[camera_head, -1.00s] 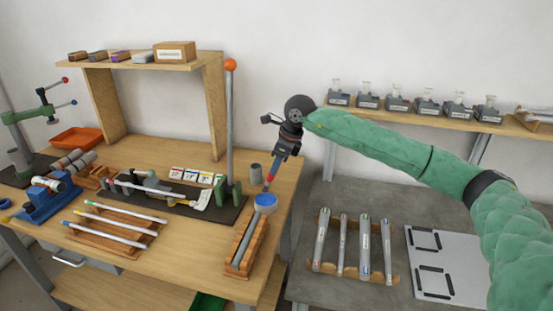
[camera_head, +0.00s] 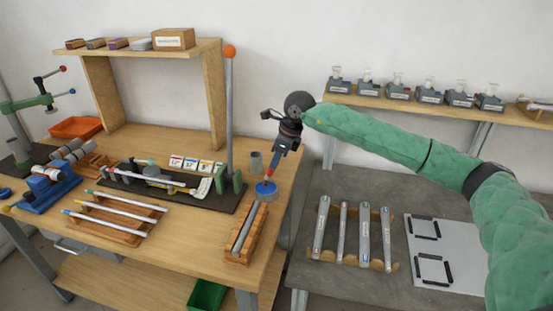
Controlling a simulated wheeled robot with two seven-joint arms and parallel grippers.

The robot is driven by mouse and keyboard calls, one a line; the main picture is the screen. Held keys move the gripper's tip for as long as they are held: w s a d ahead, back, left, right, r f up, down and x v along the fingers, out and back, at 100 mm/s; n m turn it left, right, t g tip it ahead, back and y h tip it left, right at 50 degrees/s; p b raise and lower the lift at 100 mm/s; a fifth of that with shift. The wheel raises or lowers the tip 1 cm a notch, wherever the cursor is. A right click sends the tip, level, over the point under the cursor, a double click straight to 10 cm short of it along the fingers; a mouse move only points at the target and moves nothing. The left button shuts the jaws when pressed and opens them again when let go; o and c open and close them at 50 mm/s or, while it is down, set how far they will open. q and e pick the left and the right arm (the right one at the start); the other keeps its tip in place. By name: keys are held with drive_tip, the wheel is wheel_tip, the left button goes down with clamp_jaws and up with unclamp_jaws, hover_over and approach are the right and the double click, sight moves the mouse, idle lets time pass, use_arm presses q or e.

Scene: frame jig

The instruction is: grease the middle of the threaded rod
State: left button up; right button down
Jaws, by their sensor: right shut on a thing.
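My right gripper (camera_head: 279,150) is shut on a slim tool with a blue-grey shaft and a red part (camera_head: 271,172). The tool points down, and its lower end meets a round pot with a blue top (camera_head: 266,188) near the bench's right edge. I cannot tell how deep the tip sits. A silver rod (camera_head: 155,181) lies across the dark jig plate (camera_head: 215,208), left of my gripper. Its threads are too small to make out, so I cannot tell whether it is the threaded rod. My left gripper is not in view.
A tall post with an orange ball (camera_head: 230,105) stands just left of my gripper. A wooden holder with a grey bar (camera_head: 242,235) is in front of the pot. A grey cup (camera_head: 256,161) stands behind it. Several pale rods (camera_head: 108,222) lie on a rack at front left.

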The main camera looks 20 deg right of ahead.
drive_tip(key=shift+f+b, duration=0.45)
idle(0.6)
drive_tip(key=shift+f+b, duration=0.15)
drive_tip(key=shift+b, duration=0.25)
idle(2.1)
drive_tip(key=shift+r+p, duration=0.6)
drive_tip(key=shift+r, duration=3)
drive_tip(key=shift+f, duration=0.1)
